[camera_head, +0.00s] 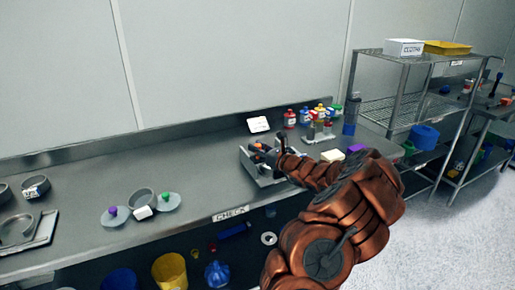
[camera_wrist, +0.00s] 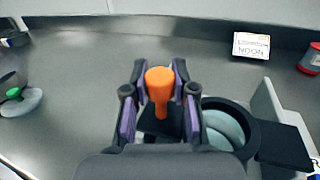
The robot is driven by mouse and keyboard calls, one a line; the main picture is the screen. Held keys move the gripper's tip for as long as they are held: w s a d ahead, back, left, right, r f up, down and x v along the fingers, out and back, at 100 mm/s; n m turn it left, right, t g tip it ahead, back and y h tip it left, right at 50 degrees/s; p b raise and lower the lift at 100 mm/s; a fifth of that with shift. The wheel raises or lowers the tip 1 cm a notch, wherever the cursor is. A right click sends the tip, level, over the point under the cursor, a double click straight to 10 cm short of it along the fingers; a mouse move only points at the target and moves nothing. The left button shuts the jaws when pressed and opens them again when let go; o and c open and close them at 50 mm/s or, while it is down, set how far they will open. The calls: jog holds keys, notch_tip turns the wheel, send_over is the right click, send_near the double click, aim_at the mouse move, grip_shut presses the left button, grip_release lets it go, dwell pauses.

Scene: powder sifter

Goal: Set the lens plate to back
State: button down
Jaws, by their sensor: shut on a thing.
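In the wrist view my gripper (camera_wrist: 159,88) has its purple-padded fingers closed around an orange knob (camera_wrist: 159,80) with a narrow stem. A dark flat piece shows below the knob. To the right is a black ring (camera_wrist: 248,112) around a pale, glassy disc (camera_wrist: 222,124), with a flat black plate (camera_wrist: 284,147) beside it. I cannot tell which of these parts is the lens plate or how they join. In the head view the grey device (camera_head: 264,177) stands on the bench, and my gripper (camera_head: 277,152) reaches its upper part. My arm hides its right side.
A card (camera_head: 258,124) stands behind the device. Several bottles (camera_head: 305,118) are behind it to the right. Lids with purple (camera_head: 112,211) and green (camera_head: 166,198) knobs lie left; bench between is clear.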

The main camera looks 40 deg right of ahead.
jog(key=w+d, duration=0.3)
jog(key=w, duration=0.7)
jog(key=shift+d, duration=0.4)
jog(key=c, duration=0.9)
grip_release()
jog(key=shift+w, duration=0.15)
